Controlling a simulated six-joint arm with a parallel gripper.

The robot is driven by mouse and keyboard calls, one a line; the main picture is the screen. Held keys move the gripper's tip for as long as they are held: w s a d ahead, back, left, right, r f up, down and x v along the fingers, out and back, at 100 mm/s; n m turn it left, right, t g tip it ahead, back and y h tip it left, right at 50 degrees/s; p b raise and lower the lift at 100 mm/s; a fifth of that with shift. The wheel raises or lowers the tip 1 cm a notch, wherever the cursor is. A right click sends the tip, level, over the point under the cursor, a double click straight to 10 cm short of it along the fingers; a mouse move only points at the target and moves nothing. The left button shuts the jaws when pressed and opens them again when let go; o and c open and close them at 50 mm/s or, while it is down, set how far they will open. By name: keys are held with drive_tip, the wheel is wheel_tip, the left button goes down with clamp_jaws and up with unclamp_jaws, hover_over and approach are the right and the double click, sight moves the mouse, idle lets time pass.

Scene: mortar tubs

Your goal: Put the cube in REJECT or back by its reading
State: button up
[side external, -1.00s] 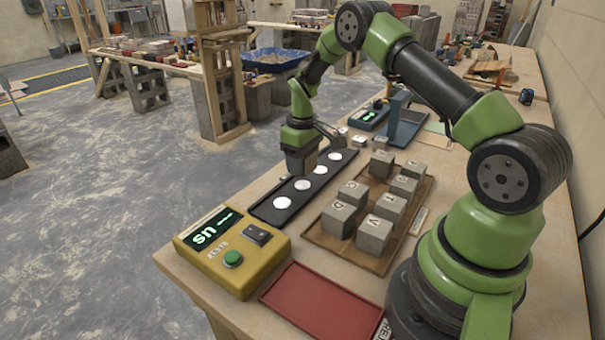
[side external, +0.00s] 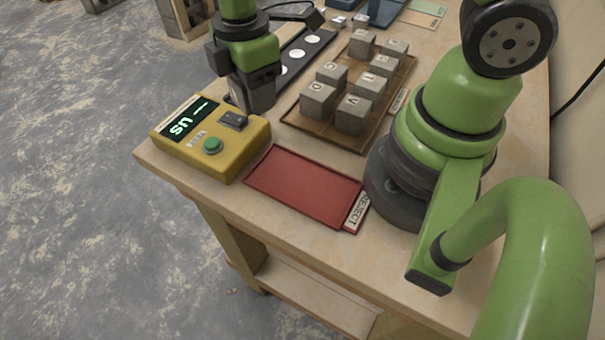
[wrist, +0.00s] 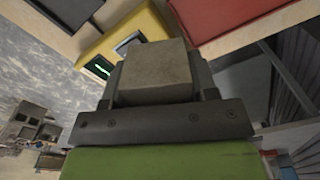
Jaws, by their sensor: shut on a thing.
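My gripper (side external: 254,98) is just behind the yellow meter (side external: 208,138), pointing down. It is shut on a grey cube (wrist: 155,72), which shows between the jaws in the wrist view; in the side view the jaws mostly hide it. The meter has a lit display (side external: 190,118) with green characters like "us" and dashes, seen upside down, a green button (side external: 213,145) and a dark pad (side external: 233,120). The empty red tray (side external: 305,185) has a REJECT label (side external: 357,212). Several lettered grey cubes stand in the brown wooden tray (side external: 330,138).
A black strip with white discs (side external: 312,40) lies behind my gripper. Blue items (side external: 385,10) stand at the back. The bench front edge is close to the meter and red tray. Bare bench (side external: 290,240) lies in front of the red tray.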

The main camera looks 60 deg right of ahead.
drive_tip(key=s+a+n, duration=0.3)
drive_tip(key=s+n, duration=0.1)
drive_tip(key=s, duration=0.2)
hover_over(282, 173)
drive_tip(key=shift+n, duration=0.3)
wheel_tip(282, 173, down, 5)
drive_tip(key=shift+s+f, duration=0.1)
drive_tip(key=shift+f, duration=2.25)
drive_tip(key=shift+f, duration=0.1)
drive_tip(key=o, duration=0.8)
wheel_tip(282, 173, up, 12)
drive_tip(key=shift+r, duration=0.2)
